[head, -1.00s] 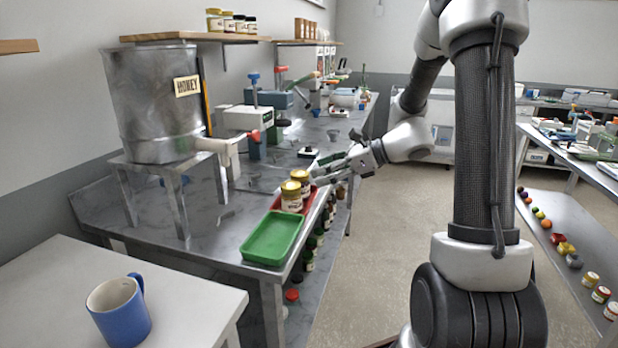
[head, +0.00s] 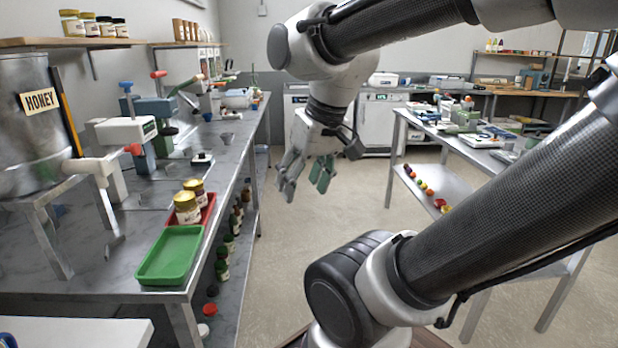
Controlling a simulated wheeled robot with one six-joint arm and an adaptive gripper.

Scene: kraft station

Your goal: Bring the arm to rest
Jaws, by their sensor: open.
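My gripper (head: 305,192) hangs in the middle of the head view, over the open floor between the two benches. Its fingers point down and are spread apart, with nothing between them. My arm is folded, with one link across the top of the picture and another running down on the right. Two honey jars with gold lids, the nearer one (head: 187,208) and the farther one (head: 196,190), stand at the red tray (head: 209,212) on the left bench, apart from my gripper.
A green tray (head: 170,256) lies empty on the left bench's (head: 120,240) front edge. A metal honey tank (head: 30,130) stands at far left. The right bench (head: 440,135) has a lower shelf with several small items. The floor (head: 285,255) between is clear.

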